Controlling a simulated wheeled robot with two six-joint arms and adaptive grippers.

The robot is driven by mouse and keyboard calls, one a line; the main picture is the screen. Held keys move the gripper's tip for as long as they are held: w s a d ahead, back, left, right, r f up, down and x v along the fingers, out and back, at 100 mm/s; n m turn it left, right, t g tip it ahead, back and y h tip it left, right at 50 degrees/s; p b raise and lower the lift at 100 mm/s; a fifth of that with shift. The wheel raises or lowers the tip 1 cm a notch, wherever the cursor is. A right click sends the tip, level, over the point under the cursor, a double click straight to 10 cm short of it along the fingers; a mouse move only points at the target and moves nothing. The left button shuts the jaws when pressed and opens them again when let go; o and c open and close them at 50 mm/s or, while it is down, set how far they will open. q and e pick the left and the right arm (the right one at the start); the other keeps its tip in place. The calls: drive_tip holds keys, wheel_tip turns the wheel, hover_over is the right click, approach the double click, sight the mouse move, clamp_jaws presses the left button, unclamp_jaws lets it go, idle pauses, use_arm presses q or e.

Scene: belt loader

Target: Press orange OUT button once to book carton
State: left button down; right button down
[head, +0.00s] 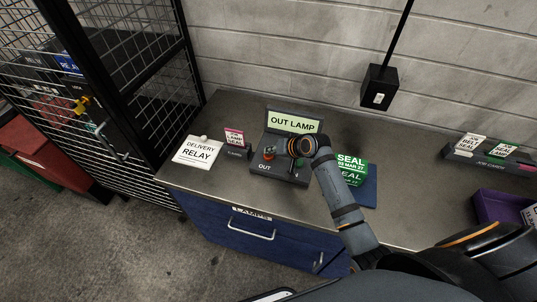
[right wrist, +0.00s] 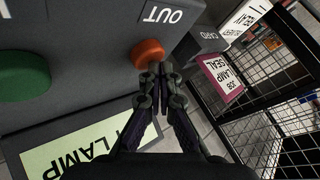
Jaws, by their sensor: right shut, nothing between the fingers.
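The orange OUT button (right wrist: 147,52) sits on the dark console (head: 272,173), beside the OUT marking. A green button (right wrist: 22,75) is further along the same face. The console's screen (head: 293,122) reads OUT LAMP. My right gripper (right wrist: 156,72) is shut and empty, its fingertips at the near edge of the orange button; I cannot tell whether they touch it. In the head view my right wrist and gripper cover part of the console. A green and white carton (head: 351,163) marked SEAL lies right of the console, partly behind my right arm. My left gripper is not in view.
A blue mat (head: 369,195) lies by the carton. A card rack (head: 490,155) and purple bin (head: 490,205) are at right. A mesh cage borders the left.

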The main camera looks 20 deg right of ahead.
sight(270, 156)
drive_tip(key=shift+f, duration=0.3)
idle(0.4)
drive_tip(key=shift+r+p, duration=1)
drive_tip(key=shift+p, duration=0.05)
wheel_tip(270, 156, up, 5)
drive_tip(key=p, duration=0.5)
drive_tip(key=shift+r+p, duration=0.1)
drive_tip(key=shift+p, duration=0.2)
